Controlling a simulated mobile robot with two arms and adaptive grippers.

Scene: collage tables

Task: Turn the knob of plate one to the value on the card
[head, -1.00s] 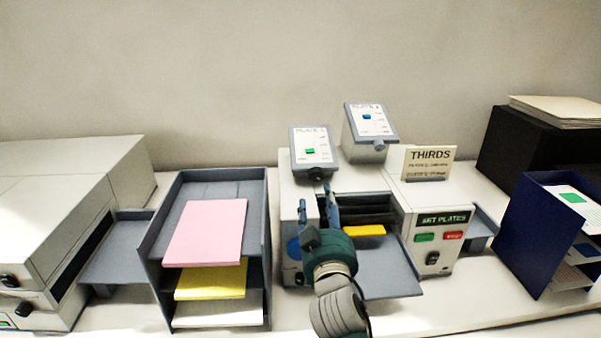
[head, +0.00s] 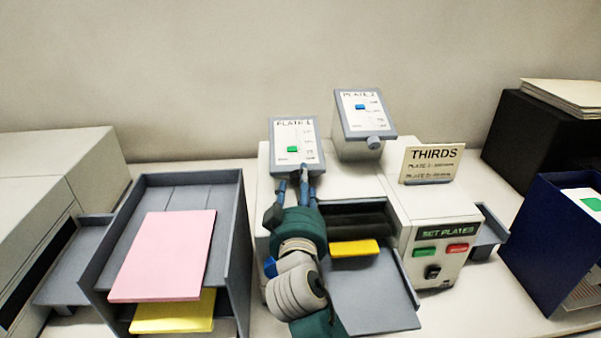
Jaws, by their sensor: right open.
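The plate one unit (head: 297,130) is a grey-framed panel with a white scale and a green marker (head: 292,149) low on it. Its knob, at the panel's lower edge, is hidden behind my right gripper. My right gripper (head: 293,182) is open, with its fingertips at that lower edge; I cannot tell whether they touch the knob. The card (head: 431,165) reads THIRDS, with two smaller lines for the plates too blurred to read surely. The plate two unit (head: 362,112) has a blue marker and a round grey knob (head: 375,142). My left gripper is not in view.
The machine has a SET PLATES panel (head: 444,233) with green and red buttons and a black switch. A yellow piece (head: 354,248) lies at its slot above a grey tray (head: 375,300). A paper rack (head: 240,230) stands left, a blue rack (head: 530,235) right.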

